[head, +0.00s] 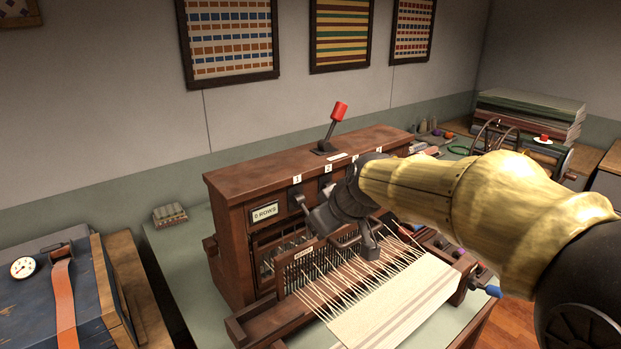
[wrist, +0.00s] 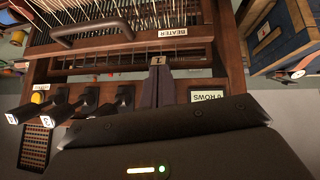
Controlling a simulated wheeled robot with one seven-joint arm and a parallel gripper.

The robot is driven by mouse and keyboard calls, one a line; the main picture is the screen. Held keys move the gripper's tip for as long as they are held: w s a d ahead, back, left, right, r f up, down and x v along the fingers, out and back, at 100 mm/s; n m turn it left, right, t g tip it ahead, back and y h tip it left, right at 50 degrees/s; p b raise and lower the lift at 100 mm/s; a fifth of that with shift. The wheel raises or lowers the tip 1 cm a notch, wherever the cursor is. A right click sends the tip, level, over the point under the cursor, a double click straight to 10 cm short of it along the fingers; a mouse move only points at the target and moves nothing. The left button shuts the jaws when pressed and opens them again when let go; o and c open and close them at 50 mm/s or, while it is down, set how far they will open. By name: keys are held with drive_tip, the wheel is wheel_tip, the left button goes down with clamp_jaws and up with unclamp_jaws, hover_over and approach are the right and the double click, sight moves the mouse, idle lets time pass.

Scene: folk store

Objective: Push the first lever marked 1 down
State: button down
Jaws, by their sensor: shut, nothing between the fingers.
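The first lever's white tag marked 1 (wrist: 158,60) shows in the wrist view, just past my fingertips. My gripper (wrist: 158,74) is shut and empty, its two dark fingers side by side over this lever and hiding most of it. The tag lies toward the beater, unlike the tags of the neighbouring levers. Contact between fingers and lever cannot be told. In the head view my gripper (head: 310,212) is at the left front of the wooden loom (head: 232,235), below the number 1 plate (head: 297,179).
Black levers marked 3 (wrist: 47,122) and 4 (wrist: 12,118) stick out beside my gripper. The beater (wrist: 92,32) and warp threads lie close by. A red-tipped lever (head: 339,112) stands on top. A blue chest (head: 60,300) is at left.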

drive_tip(key=shift+s+f, duration=0.1)
drive_tip(key=shift+f, duration=0.1)
drive_tip(key=s+d+r, duration=0.6)
drive_tip(key=s, duration=0.3)
drive_tip(key=shift+s+d+b, duration=0.35)
idle(0.5)
drive_tip(key=s+d+f+m+g+h+p, duration=0.2)
drive_tip(key=s+d+f+m+p, duration=0.1)
drive_tip(key=f, duration=0.6)
drive_tip(key=s+d+f+m+g+h+p, duration=0.2)
drive_tip(key=s+d+f+m+p, duration=0.2)
drive_tip(key=d+f+m, duration=0.2)
wheel_tip(320, 180, down, 3)
drive_tip(key=shift+s+d+f+p, duration=0.15)
drive_tip(key=shift+d+p, duration=0.25)
drive_tip(key=shift+d, duration=0.8)
